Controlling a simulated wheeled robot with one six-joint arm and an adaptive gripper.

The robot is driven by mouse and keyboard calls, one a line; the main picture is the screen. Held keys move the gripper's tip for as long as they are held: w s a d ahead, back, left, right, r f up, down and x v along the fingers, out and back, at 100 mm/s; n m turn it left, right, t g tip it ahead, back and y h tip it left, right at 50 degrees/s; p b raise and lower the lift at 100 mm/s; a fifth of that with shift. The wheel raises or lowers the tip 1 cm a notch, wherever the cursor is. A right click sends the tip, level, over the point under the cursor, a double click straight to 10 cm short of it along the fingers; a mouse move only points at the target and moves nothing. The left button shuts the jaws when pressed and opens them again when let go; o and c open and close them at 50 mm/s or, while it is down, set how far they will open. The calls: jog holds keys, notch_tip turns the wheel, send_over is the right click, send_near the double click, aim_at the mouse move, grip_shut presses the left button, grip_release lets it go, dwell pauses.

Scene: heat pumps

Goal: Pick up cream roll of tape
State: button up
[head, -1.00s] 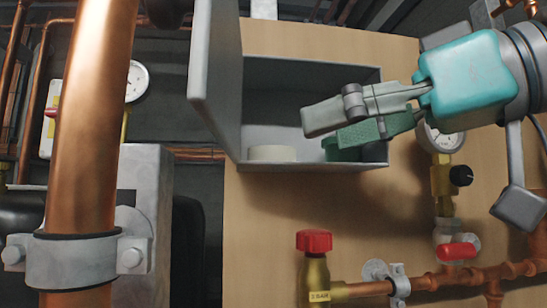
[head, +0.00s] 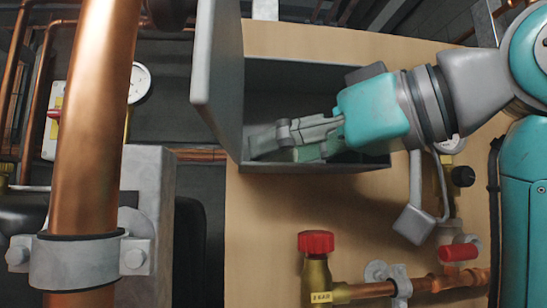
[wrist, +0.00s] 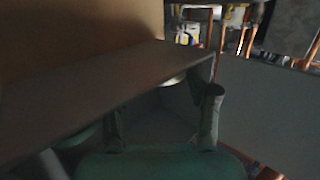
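The cream roll of tape is hidden behind my fingers in the head view. In the wrist view a pale curved piece (wrist: 172,79), likely this roll, shows ahead between the fingertips in dim light. My gripper (head: 258,143) reaches into the open grey wall box (head: 315,168), low at its left side. In the wrist view my gripper (wrist: 162,100) has its two fingers spread apart, with nothing clearly held between them. I cannot tell whether a finger touches the roll. A green roll (wrist: 76,137) shows partly at the left of the wrist view.
The box's open door (head: 217,80) stands left of my gripper. Box walls enclose the fingers closely. A red-capped valve (head: 316,243) and copper pipework lie below the box. A thick copper pipe (head: 92,130) stands at the left front. A gauge (head: 452,142) is partly behind my arm.

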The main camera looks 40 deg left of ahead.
jog(key=shift+c, duration=1.1)
jog(key=shift+r, duration=0.15)
jog(key=shift+r, duration=0.55)
notch_tip(320, 180, up, 2)
jog(key=shift+r, duration=0.15)
jog(key=w+d, duration=0.1)
jog(key=d, duration=2.1)
jog(key=w+d, duration=0.2)
jog(key=d, duration=2.1)
jog(key=shift+w, duration=0.25)
